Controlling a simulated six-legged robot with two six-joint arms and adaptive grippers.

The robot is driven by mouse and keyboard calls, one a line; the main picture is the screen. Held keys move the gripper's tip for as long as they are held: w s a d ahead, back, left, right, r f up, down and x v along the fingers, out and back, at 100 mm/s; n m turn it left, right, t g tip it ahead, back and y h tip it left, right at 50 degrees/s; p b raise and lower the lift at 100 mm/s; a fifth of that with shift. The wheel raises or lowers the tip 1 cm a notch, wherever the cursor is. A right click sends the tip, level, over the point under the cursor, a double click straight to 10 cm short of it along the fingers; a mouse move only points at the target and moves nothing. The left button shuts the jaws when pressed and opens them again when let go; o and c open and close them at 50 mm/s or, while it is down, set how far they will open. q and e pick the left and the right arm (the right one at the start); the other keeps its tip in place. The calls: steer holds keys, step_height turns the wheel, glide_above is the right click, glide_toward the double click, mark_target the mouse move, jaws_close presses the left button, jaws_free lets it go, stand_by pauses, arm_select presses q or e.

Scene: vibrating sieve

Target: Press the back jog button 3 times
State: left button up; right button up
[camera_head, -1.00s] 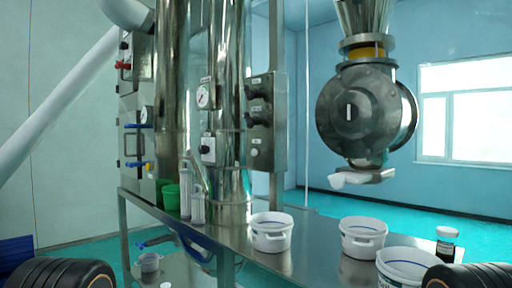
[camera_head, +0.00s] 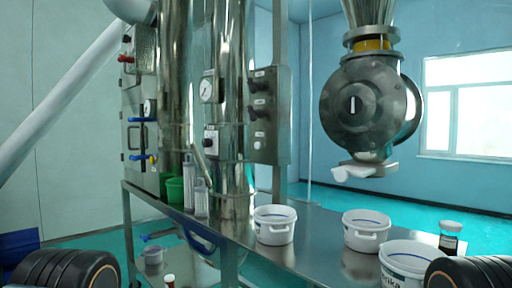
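A steel control panel (camera_head: 269,115) is fixed to the right of the shiny vertical column (camera_head: 229,70). It carries dark knobs (camera_head: 259,83) with small labels and a pale round button (camera_head: 259,134) low down. A smaller box with a dark knob (camera_head: 210,142) sits on the column below a round gauge (camera_head: 207,90). The labels are too small to read, so I cannot tell which control is the back jog button. Neither of my grippers is in view. Only dark ribbed parts of mine show in the bottom corners.
A steel table (camera_head: 325,236) below the panel holds white buckets (camera_head: 275,226) (camera_head: 366,231) (camera_head: 408,266), a dark bottle (camera_head: 450,239), a green cup (camera_head: 175,190) and clear cylinders (camera_head: 200,198). A round steel housing (camera_head: 362,108) hangs at the right. Open floor lies behind.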

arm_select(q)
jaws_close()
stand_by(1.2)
